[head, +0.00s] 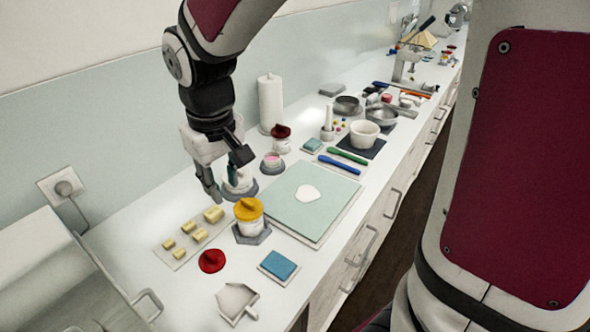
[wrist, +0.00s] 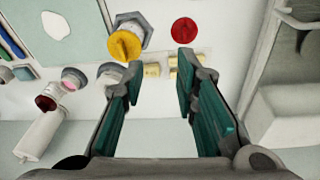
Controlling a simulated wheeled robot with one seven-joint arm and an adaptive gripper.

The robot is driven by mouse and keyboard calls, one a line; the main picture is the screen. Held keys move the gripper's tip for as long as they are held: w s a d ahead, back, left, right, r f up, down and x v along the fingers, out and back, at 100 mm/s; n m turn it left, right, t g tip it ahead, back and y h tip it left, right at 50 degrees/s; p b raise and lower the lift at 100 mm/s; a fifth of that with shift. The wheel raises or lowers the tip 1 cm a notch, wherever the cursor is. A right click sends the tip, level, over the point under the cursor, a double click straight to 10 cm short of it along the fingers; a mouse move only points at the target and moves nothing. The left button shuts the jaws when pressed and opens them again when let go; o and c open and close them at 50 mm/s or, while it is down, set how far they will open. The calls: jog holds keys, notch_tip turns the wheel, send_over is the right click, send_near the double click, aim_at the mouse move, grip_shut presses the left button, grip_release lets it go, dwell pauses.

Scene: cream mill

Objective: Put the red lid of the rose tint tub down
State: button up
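The red lid (head: 212,261) lies on the white counter, apart from any tub, in front of the board with yellowish blocks. It also shows in the wrist view (wrist: 185,31). An open tub with pink contents (head: 272,160), seemingly the rose tint tub, stands farther back and shows in the wrist view (wrist: 73,78). My gripper (head: 220,190) is open and empty above the counter, in front of a white tub (head: 241,184) in the head view. In the wrist view its fingers (wrist: 160,78) are wide apart with nothing between them.
A yellow-lidded tub (head: 249,214) stands beside the yellowish blocks (head: 190,229). A dark-red-lidded tub (head: 281,138) and a paper roll (head: 270,103) stand behind. A pale green board (head: 290,214), blue pad (head: 279,266) and white scoop (head: 236,301) are nearby.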

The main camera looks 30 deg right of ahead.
jog(key=s+d+r+m+t, duration=0.1)
jog(key=s+d+r, duration=0.2)
jog(key=s, duration=0.5)
jog(key=s+d+r+m+t, duration=0.2)
jog(key=s+d+r, duration=0.1)
jog(key=s+r, duration=0.3)
jog(key=shift+s+d+r+t, duration=0.3)
jog(key=shift+s+d, duration=0.1)
jog(key=shift+s, duration=0.5)
